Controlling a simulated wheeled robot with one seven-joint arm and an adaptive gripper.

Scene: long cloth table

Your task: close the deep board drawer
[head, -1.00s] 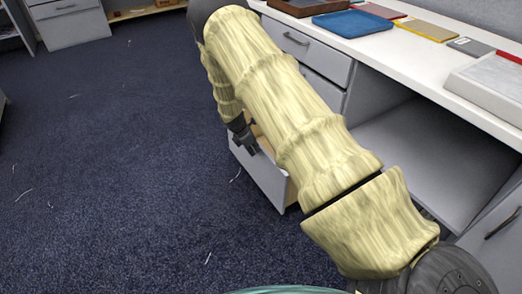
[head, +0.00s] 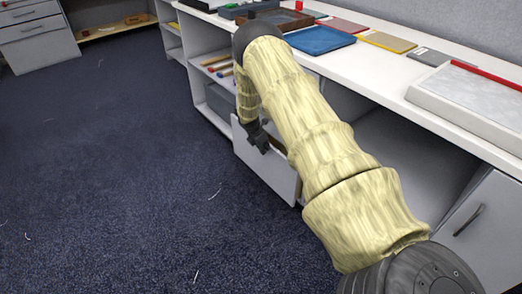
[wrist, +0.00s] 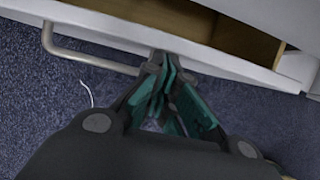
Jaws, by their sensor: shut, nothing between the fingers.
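The deep board drawer (head: 264,172) stands pulled out below the long white table, its light grey front facing the floor aisle. In the wrist view its front's top edge (wrist: 225,62) crosses the picture, with the bare wooden inside (wrist: 245,38) beyond it. Its metal bar handle (wrist: 90,57) runs at the left. My gripper (head: 260,143) is at the drawer's front, near the top edge. In the wrist view my gripper (wrist: 166,62) is shut and empty, its tips by the handle's right end. I cannot tell whether they touch. My arm hides part of the drawer and cabinet.
The white tabletop (head: 385,73) holds a blue tray (head: 320,40), coloured boards and a pale grey slab (head: 470,95). Open shelves (head: 212,62) lie left of the drawer, and a cabinet door (head: 482,222) is at the right. The carpet (head: 110,170) is clear at the left.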

